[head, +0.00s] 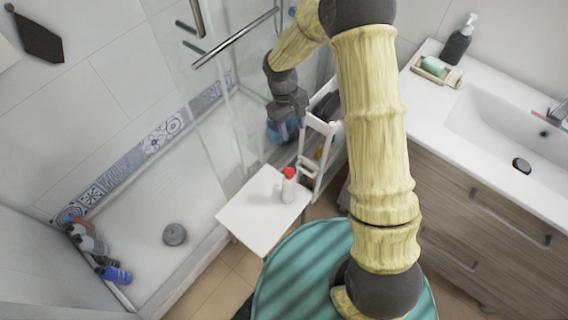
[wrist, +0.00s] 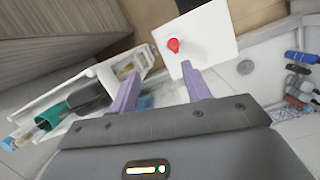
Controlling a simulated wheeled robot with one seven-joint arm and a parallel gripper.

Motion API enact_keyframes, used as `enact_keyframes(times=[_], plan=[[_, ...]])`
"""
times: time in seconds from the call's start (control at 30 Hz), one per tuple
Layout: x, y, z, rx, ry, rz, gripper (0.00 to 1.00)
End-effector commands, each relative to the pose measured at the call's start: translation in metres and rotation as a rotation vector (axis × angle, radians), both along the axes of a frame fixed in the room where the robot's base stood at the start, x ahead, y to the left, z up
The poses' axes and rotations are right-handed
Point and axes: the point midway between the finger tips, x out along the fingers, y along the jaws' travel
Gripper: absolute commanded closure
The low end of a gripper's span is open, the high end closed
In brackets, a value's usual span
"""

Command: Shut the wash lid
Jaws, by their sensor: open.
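A white bottle (head: 289,188) with a red cap (head: 289,172) stands upright on a small white table (head: 245,210). I cannot tell which container is the wash, or whether the red cap is open. In the wrist view the red cap (wrist: 173,45) shows from above, beyond the fingertips. My gripper (head: 292,128) is open, its purple fingers apart, beside the white cart (head: 318,125) and behind the table. The open fingers (wrist: 160,88) also show in the wrist view. A blue object (head: 274,131) shows beside the gripper; its shape is partly hidden.
The cart holds several items, including a teal one (wrist: 56,115) and a dark one (wrist: 90,96). A glass shower wall with a metal rail (head: 235,38) stands close to my arm. Bottles (head: 90,240) lie in the shower. A sink counter (head: 425,92) is at the right.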

Motion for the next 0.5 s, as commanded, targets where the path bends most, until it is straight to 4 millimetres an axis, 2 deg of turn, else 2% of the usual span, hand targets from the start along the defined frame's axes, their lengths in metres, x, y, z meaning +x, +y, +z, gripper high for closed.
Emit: enact_keyframes(times=[0.03, 0.1, 0.3, 0.4, 0.5], plan=[[0.005, 0.011, -0.016, -0.01, 0.026, 0.035, 0.52], [0.01, 0.025, -0.035, -0.027, 0.056, 0.08, 0.52], [0.018, 0.054, -0.083, -0.069, 0.123, 0.176, 0.52], [0.02, 0.06, -0.095, -0.082, 0.138, 0.197, 0.52], [0.02, 0.062, -0.099, -0.087, 0.143, 0.205, 0.52]])
